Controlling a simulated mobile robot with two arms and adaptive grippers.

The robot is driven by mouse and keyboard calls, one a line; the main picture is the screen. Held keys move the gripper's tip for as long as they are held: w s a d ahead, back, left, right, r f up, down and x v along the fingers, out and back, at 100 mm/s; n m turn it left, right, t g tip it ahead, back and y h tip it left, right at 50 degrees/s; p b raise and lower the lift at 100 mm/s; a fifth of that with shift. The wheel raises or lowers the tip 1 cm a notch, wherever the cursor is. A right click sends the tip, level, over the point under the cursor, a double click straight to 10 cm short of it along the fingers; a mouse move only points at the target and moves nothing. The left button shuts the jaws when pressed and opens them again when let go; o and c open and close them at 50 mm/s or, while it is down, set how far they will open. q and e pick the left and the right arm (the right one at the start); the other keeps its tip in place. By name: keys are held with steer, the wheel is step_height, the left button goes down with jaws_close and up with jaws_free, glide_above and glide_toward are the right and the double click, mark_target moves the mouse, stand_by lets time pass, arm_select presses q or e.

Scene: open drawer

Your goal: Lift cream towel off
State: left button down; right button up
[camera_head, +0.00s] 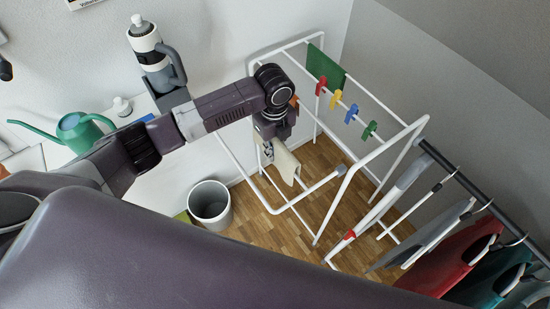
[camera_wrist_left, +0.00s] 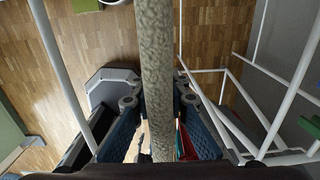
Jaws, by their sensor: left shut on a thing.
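The cream towel (camera_head: 286,163) hangs over a low rail of the white drying rack (camera_head: 341,185). My left gripper (camera_head: 268,146) reaches down to its left end and is shut on it. In the left wrist view the towel (camera_wrist_left: 155,50) is a long textured beige strip running up the middle, between the two fingers of my left gripper (camera_wrist_left: 157,108). The fingertips are partly hidden by my wrist in the head view. My right gripper is not in view.
A green cloth (camera_head: 325,68) and coloured clothespins (camera_head: 351,114) are on the rack's upper rails. A grey bin (camera_head: 210,203) stands left of the rack. Clothes on hangers (camera_head: 470,255) are at right.

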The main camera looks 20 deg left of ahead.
arm_select(q)
step_height(320, 180, up, 14)
steer(key=shift+r+b, duration=0.1)
steer(key=shift+b, duration=0.95)
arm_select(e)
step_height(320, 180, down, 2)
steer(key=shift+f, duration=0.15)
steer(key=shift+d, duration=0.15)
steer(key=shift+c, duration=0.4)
